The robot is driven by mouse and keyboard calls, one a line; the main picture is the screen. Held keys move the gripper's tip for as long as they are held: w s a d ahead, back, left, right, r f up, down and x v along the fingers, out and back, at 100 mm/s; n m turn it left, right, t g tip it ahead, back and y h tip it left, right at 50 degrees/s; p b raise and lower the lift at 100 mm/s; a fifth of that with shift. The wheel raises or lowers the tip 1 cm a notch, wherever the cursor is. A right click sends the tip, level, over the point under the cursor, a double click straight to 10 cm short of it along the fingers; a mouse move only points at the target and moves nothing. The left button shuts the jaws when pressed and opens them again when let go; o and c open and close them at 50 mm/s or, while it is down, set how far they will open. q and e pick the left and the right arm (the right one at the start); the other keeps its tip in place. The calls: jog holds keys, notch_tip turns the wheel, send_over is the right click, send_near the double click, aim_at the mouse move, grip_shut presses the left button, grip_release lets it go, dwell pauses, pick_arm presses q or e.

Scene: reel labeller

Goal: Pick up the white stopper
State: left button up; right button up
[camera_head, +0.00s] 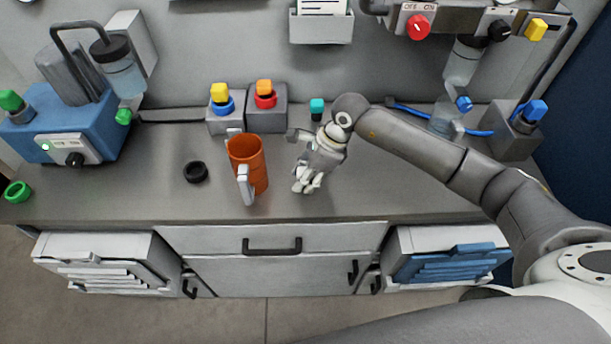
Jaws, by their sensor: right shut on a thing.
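My right gripper (303,185) is low over the grey bench, right of the orange container. Its jaws are shut on a small white piece at the fingertips, which looks like the white stopper (299,186). The fingers hide most of it, and I cannot tell whether it touches the bench. My left gripper is not in view.
The orange container (247,164) with pale side parts stands close left of the gripper. A black ring (196,172) lies further left. Grey boxes with coloured caps (266,109) and a teal-capped vial (317,108) stand behind. The bench front right of the gripper is clear.

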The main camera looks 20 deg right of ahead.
jog(key=shift+c, duration=0.7)
jog(key=shift+r, duration=0.1)
